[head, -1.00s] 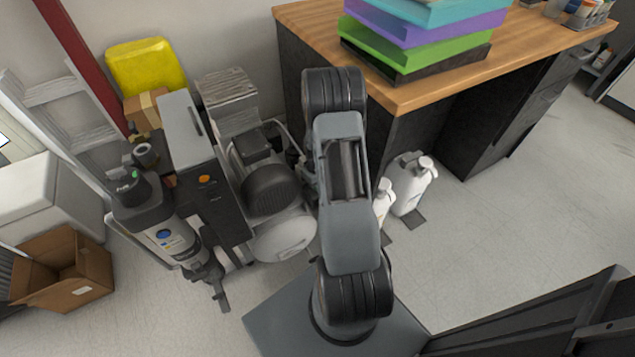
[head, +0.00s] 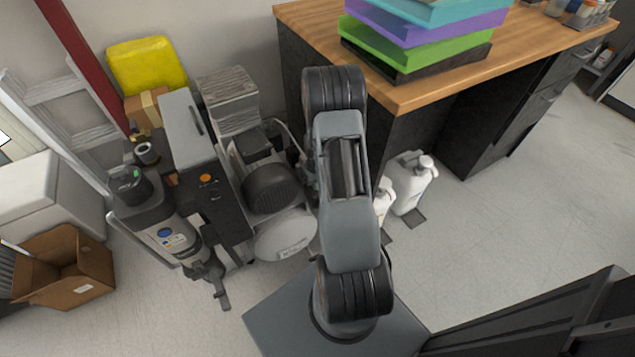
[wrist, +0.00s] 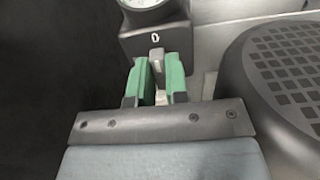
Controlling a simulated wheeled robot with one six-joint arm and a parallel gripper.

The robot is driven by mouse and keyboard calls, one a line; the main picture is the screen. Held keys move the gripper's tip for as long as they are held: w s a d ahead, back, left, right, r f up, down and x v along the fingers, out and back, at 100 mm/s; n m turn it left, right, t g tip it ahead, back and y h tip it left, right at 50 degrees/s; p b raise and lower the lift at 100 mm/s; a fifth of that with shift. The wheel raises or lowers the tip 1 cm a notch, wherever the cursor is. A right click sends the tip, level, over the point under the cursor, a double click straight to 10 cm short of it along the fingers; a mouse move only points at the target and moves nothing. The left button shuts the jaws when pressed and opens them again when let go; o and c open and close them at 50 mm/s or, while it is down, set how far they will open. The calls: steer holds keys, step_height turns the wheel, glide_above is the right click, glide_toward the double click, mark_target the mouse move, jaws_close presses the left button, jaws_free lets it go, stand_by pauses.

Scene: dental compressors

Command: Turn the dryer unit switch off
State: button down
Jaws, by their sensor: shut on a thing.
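In the wrist view, a small grey switch lever (wrist: 157,59) sticks out of a dark box (wrist: 152,38), just below a white "0" mark. My gripper (wrist: 157,78) has green-padded fingers, one on each side of the lever, and is shut on it. The lever looks roughly upright in the picture. Part of it is hidden between the fingers. A round gauge (wrist: 143,3) sits on top of the box, cut off by the frame edge. In the head view, my arm hides the gripper and the switch.
White jugs (head: 412,190) and a wooden-topped desk (head: 440,85) stand to the right.

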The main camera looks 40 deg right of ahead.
steer(key=c, duration=1.1)
jaws_free()
steer(key=shift+r, duration=0.1)
step_height(320, 180, up, 14)
steer(key=p, duration=0.4)
steer(key=shift+f, duration=0.2)
steer(key=s+a+r+t+p, duration=0.1)
steer(key=s+a+r+p, duration=0.3)
steer(key=r, duration=1)
steer(key=s+a+r+n+t+p, duration=0.1)
steer(key=s+a+r+p, duration=0.3)
steer(key=a+r+p, duration=0.5)
steer(key=s+a+r+n+t+p, duration=0.1)
steer(key=s+a+r+p, duration=0.3)
steer(key=r, duration=1.4)
steer(key=shift+a+r+t+p, duration=0.15)
steer(key=shift+a+r+p, duration=0.05)
steer(key=shift+a+p, duration=0.9)
steer(key=shift+a+r+t+p, duration=0.15)
steer(key=shift+a+p, duration=0.6)
steer(key=shift+p, duration=0.6)
